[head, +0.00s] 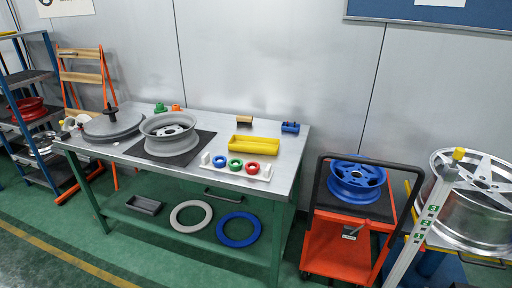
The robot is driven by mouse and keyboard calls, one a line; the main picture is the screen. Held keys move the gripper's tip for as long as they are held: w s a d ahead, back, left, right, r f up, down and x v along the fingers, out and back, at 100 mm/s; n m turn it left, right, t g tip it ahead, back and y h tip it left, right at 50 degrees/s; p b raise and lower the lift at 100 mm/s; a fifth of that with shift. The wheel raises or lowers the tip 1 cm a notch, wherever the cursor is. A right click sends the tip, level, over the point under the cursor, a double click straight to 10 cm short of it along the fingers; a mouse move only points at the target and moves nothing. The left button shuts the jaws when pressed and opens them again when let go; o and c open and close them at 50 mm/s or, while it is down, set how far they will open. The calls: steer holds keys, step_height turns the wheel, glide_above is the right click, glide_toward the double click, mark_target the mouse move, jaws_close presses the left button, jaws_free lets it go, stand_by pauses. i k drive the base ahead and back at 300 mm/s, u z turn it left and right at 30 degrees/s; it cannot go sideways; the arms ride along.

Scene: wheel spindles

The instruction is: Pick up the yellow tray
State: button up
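The yellow tray (254,146) is a long, shallow box on the grey metal workbench (220,184), right of the middle of its top. It stands behind a white holder (243,174) with blue, green and red rings. Nothing covers it from this side, and it looks empty, though it is small in the picture. My gripper is not in view.
A grey wheel rim (169,127) sits on a black mat left of the tray. A small blue box (290,128) and a brown block (244,121) are behind it. An orange cart (334,240) carrying a blue rim (356,180) stands to the right. Green floor is free in front.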

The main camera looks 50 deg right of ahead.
mark_target(251, 145)
steer(key=z, duration=0.25)
steer(key=i, duration=0.95)
steer(key=u, duration=0.3)
